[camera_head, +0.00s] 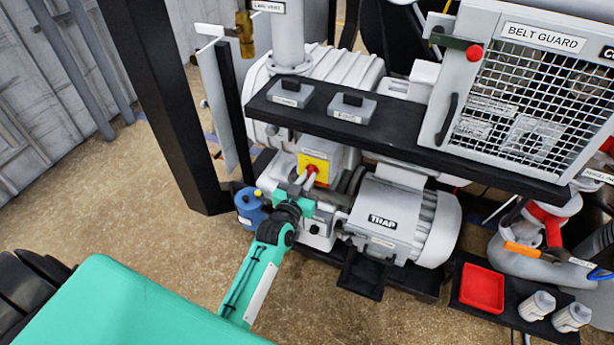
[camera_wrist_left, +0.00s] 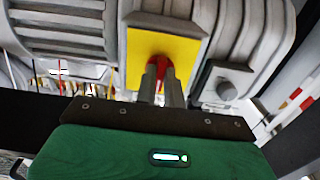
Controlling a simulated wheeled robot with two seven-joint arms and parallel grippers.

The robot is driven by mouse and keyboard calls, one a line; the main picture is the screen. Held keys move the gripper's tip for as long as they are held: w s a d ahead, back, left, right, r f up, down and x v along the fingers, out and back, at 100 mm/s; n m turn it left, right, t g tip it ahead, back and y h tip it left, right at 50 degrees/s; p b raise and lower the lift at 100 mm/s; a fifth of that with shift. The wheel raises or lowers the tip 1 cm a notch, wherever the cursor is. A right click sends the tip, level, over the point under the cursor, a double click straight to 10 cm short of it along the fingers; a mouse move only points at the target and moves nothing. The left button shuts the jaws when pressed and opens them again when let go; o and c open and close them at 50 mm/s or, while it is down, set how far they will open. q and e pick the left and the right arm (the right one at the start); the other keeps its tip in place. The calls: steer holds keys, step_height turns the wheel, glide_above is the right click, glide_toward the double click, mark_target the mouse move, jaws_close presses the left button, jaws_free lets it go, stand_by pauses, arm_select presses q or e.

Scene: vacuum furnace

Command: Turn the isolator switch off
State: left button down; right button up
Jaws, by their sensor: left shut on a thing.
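The isolator switch (camera_head: 313,168) is a yellow plate with a red handle on a grey box below the black shelf. It also shows in the left wrist view as a yellow plate (camera_wrist_left: 166,50) with the red handle (camera_wrist_left: 159,66) at its middle. My left gripper (camera_head: 308,179) reaches it from the front, and its fingers (camera_wrist_left: 160,78) are shut on the red handle. The fingers hide much of the handle, so its exact angle is hard to tell. My right gripper is not in view.
A black shelf (camera_head: 420,148) passes just above the switch and carries two small grey boxes. The belt guard (camera_head: 540,90) is at upper right. A red tray (camera_head: 482,289) lies lower right.

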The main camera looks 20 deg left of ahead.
arm_select(q)
steer(key=shift+n+p, duration=0.65)
steer(key=shift+n, duration=2.35)
steer(key=c, duration=1.5)
jaws_free()
steer(key=s+b, duration=0.3)
steer(key=s, duration=1.1)
